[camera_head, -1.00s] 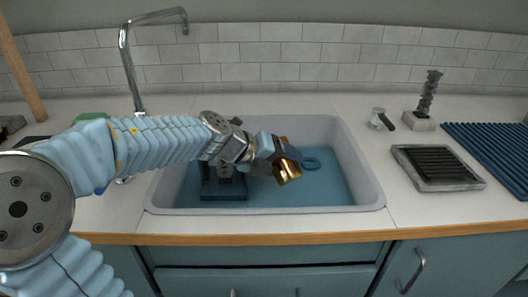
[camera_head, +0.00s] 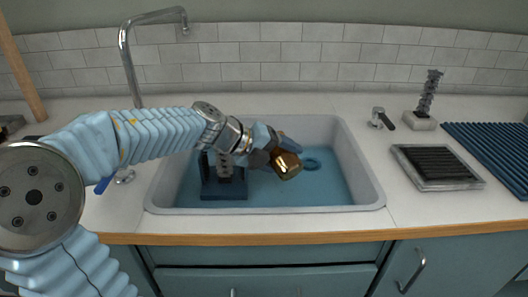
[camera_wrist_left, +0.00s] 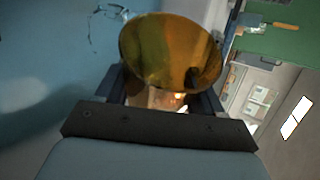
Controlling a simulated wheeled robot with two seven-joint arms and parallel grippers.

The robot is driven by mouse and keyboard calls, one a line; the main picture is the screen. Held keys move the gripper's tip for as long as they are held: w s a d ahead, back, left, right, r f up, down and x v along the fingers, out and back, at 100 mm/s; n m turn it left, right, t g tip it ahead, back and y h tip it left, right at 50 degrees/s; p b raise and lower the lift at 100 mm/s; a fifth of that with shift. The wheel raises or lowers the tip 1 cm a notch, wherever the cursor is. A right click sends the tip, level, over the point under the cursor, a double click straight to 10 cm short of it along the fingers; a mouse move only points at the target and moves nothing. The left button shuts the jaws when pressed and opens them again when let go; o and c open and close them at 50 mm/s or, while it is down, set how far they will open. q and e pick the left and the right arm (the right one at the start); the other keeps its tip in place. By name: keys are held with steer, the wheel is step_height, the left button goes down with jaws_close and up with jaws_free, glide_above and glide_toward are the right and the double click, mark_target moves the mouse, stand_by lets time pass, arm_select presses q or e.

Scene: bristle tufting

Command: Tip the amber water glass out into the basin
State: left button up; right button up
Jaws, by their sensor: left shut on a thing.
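The amber water glass (camera_head: 288,166) is held over the basin, tilted well over on its side. In the left wrist view the glass (camera_wrist_left: 170,50) shows its wide round amber end toward the camera, between the two fingers. My left gripper (camera_head: 272,152) is shut on it; it also shows in the left wrist view (camera_wrist_left: 165,95). The grey basin (camera_head: 365,196) has a blue floor and lies below the glass. I cannot make out any water. My right gripper is not in view.
A framed black tray (camera_head: 437,167), a ribbed blue mat (camera_head: 490,150) and a small grey stand (camera_head: 421,121) are on the right counter.

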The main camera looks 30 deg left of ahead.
arm_select(q)
steer(key=shift+r+n+h, duration=0.2)
steer(key=shift+n+h, duration=0.1)
stand_by(0.5)
steer(key=shift+w+a+r, duration=0.2)
steer(key=shift+a, duration=0.1)
stand_by(0.3)
steer(key=shift+s+d+f+m+t+y, duration=0.15)
steer(key=shift+s+d+f+m+y, duration=0.1)
steer(key=shift+f+m+y, duration=0.25)
steer(key=shift+s+d+f+m+t+y, duration=0.15)
steer(key=shift+d+f+m+y, duration=0.1)
steer(key=shift+f+m+y, duration=0.25)
steer(key=shift+w+a+f+m+t+y, duration=0.15)
steer(key=shift+f+m+t+y, duration=0.25)
steer(key=shift+f+y, duration=0.4)
steer(key=shift+y, duration=0.2)
stand_by(0.4)
